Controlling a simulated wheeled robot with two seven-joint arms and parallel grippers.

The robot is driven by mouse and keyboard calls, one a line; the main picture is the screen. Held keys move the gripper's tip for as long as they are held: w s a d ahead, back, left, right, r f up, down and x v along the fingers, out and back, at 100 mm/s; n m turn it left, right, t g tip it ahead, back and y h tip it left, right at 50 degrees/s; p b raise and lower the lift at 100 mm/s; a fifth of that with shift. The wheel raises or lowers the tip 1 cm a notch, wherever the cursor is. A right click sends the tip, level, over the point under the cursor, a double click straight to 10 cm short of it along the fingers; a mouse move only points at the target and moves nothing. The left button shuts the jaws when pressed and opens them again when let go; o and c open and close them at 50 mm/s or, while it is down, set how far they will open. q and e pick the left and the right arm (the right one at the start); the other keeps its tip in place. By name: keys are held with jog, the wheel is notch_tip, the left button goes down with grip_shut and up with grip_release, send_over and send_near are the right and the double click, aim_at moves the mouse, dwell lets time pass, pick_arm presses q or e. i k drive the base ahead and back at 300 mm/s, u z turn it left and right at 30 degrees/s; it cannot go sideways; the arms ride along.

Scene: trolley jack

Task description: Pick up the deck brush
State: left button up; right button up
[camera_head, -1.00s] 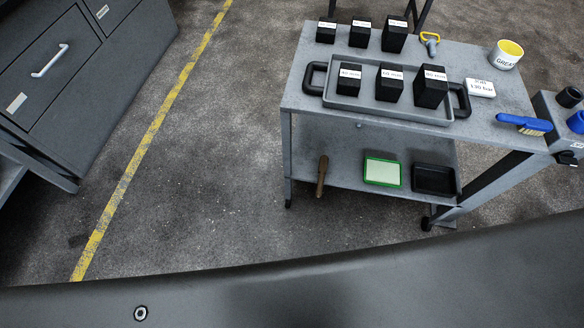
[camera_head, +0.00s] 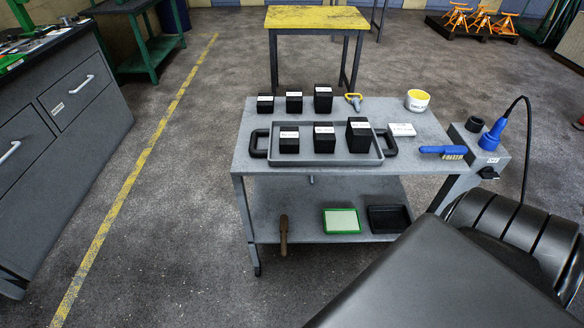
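The deck brush, a blue-handled brush (camera_head: 440,150) with pale yellow bristles facing down, lies on the right end of the grey trolley's top (camera_head: 225,160). It lies near the front right edge, beside the grey box with the blue plug. Neither of my grippers is in view. A dark part of my own body fills the lower right and covers part of the trolley's right side.
A grey tray (camera_head: 262,158) with black blocks, more black blocks behind it, a white label block (camera_head: 401,130), a yellow-handled tool (camera_head: 354,100) and a white cup (camera_head: 417,100) share the top. A blue plug (camera_head: 491,140) with a cable stands right.

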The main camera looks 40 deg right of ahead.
aim_at(283, 218)
jog(key=k, duration=0.7)
jog(key=z, duration=1.8)
jog(key=i, duration=0.5)
jog(key=z, duration=0.15)
